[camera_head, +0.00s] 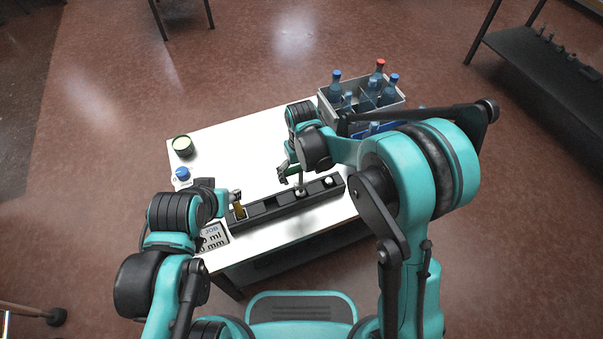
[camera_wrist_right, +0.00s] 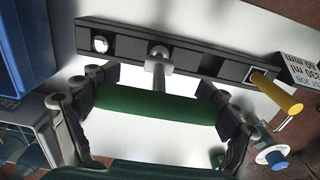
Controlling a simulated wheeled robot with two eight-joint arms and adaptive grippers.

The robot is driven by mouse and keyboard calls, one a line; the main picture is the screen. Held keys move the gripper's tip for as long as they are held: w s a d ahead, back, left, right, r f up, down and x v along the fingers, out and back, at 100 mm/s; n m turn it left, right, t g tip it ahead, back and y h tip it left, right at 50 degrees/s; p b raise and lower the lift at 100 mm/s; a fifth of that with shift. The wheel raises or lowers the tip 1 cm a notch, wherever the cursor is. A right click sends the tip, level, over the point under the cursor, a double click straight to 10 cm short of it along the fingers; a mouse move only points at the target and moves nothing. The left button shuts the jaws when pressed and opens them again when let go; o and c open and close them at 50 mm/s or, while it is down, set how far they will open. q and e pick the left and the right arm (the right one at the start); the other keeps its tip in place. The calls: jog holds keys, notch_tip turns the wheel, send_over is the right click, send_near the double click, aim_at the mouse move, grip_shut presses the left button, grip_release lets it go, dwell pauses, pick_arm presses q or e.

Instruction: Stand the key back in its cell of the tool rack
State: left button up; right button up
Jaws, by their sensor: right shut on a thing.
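The key has a thick green handle (camera_wrist_right: 155,104) and a grey shaft that runs to the tool rack in the right wrist view. My right gripper (camera_wrist_right: 157,88) is shut on the handle; it also shows above the rack in the head view (camera_head: 290,173). The shaft's wider grey end (camera_wrist_right: 158,56) overlaps a middle cell of the dark rack (camera_head: 262,215). I cannot tell whether it is inside or just above the cell. My left gripper (camera_head: 235,196) is beside a yellow-handled tool (camera_head: 240,212) in the rack's left end; its jaw opening is unclear.
A round white-topped piece (camera_head: 329,182) sits in the rack's right end, with an open cell left of the key. A grey bottle crate (camera_head: 330,111) stands at the back right. A green tin (camera_head: 182,147), blue-capped bottle (camera_head: 183,174) and printed card (camera_head: 212,238) are at left.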

jog(key=shift+f+b, duration=0.8)
jog(key=shift+f, duration=0.3)
jog(key=o, duration=1.1)
jog(key=shift+o, duration=0.2)
notch_tip(320, 180, up, 12)
jog(key=shift+r, duration=0.1)
jog(key=shift+d, duration=0.1)
jog(key=s+d+r+m+t, duration=0.1)
jog(key=s+d+m+t, duration=0.1)
jog(key=s+d, duration=0.5)
jog(key=s+d+r+m+t, duration=0.2)
jog(key=s+d+t, duration=0.3)
jog(key=s+d, duration=0.3)
jog(key=shift+d+r+m, duration=0.25)
jog(key=shift+d+m, duration=0.05)
jog(key=shift+d, duration=0.9)
